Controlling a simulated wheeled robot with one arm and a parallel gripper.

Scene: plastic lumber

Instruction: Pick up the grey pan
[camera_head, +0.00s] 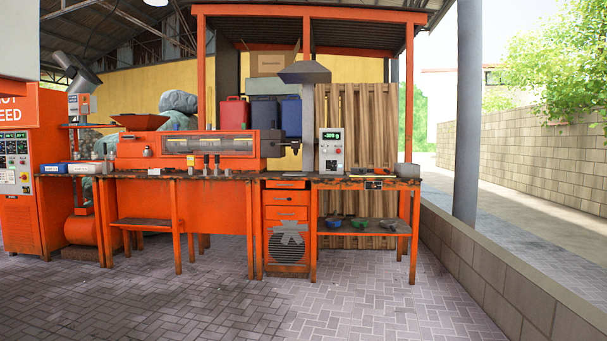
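I cannot make out a grey pan for certain. A small greyish item (397,226) lies at the right end of the low shelf under the orange workbench. It is too small to tell whether it is the pan. My gripper is not in view.
The orange workbench (285,213) with drawers and machinery stands across the middle. A control box (332,151) is on its top. A low block wall (490,270) and grey post (467,110) bound the right. The paved floor (230,300) in front is clear.

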